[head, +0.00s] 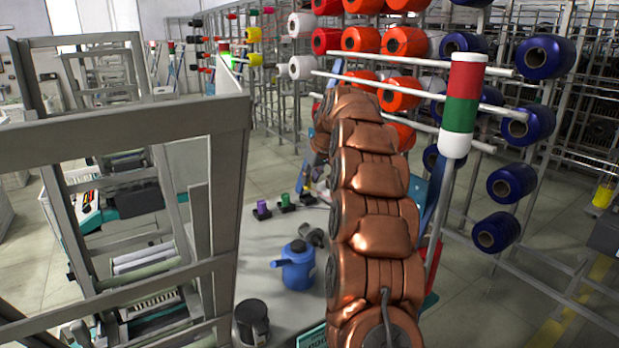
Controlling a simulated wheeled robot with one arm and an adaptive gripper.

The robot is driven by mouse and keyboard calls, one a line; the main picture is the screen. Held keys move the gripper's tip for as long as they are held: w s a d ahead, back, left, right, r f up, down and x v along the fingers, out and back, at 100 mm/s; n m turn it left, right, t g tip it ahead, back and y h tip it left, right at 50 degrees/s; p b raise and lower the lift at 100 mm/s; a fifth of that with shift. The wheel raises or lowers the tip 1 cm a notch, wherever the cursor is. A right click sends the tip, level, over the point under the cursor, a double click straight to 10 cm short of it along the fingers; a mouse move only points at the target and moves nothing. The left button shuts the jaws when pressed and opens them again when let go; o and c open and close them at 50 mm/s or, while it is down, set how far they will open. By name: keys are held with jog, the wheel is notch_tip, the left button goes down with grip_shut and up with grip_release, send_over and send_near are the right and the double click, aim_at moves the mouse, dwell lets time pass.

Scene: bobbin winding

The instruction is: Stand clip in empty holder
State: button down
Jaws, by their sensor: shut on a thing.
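My copper arm rises through the middle of the head view and bends over at the top. My gripper (318,173) shows only as a small dark shape left of the arm, low over the table, and is partly hidden behind the arm. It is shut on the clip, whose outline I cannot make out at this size. Below it is a small black holder (307,198), partly hidden. To its left, a green clip (285,200) and a purple clip (262,208) stand upright in black holders.
A blue can (297,268) and a dark cup (251,322) stand on the pale table (258,250). A grey frame (225,190) closes in the left side. A rack with red and blue bobbins (545,57) and a red-green-white post (462,105) stand at right.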

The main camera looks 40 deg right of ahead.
jog(key=shift+f+b, duration=1.1)
jog(key=shift+f, duration=0.85)
jog(key=c, duration=0.9)
grip_release()
jog(key=shift+r, duration=0.15)
jog(key=v, duration=1.1)
jog(key=shift+s+r, duration=0.25)
jog(key=shift+r, duration=0.1)
